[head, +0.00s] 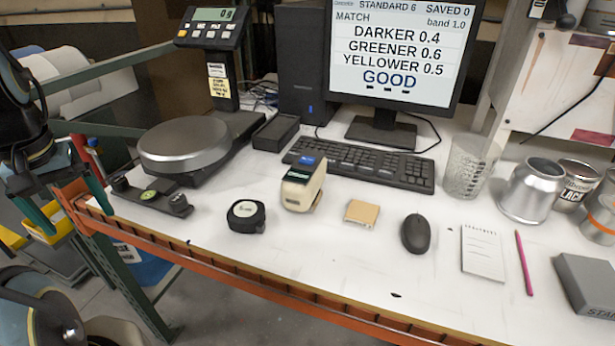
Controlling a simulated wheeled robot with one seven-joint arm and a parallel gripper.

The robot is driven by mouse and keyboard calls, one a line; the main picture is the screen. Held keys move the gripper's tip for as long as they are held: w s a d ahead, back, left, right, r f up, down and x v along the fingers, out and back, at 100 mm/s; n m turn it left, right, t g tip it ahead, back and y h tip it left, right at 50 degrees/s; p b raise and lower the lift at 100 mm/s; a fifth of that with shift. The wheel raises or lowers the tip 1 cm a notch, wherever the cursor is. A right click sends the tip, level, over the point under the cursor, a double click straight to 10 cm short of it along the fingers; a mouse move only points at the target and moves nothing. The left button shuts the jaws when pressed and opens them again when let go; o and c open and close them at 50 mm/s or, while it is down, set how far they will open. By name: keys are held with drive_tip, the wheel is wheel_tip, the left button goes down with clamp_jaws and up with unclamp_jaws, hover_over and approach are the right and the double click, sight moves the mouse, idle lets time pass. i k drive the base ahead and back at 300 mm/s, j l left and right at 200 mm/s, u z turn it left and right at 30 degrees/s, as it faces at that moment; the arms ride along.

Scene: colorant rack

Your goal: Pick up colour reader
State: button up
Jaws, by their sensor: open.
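The colour reader (301,186) looks to be the beige handheld device with a dark top and a blue patch. It stands on the white bench (330,262) in front of the keyboard, between a tape measure and a small tan block. Nothing covers it. My gripper (76,220) is at the far left of the head view, beyond the bench's left end.
The tape measure (246,215) and tan block (361,213) flank the reader closely. The scale (186,146) and a dark tray with small knobs (150,196) lie to the left. The keyboard (362,163) is behind; the mouse (416,234) is right. The front strip is mostly clear.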

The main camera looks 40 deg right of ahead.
sight(301, 184)
drive_tip(key=k+j+u, duration=0.1)
drive_tip(key=k+u, duration=0.2)
drive_tip(key=k, duration=0.2)
drive_tip(key=k+j+u, duration=0.3)
drive_tip(key=k, duration=0.2)
drive_tip(key=k+l, duration=0.05)
drive_tip(key=l, duration=0.05)
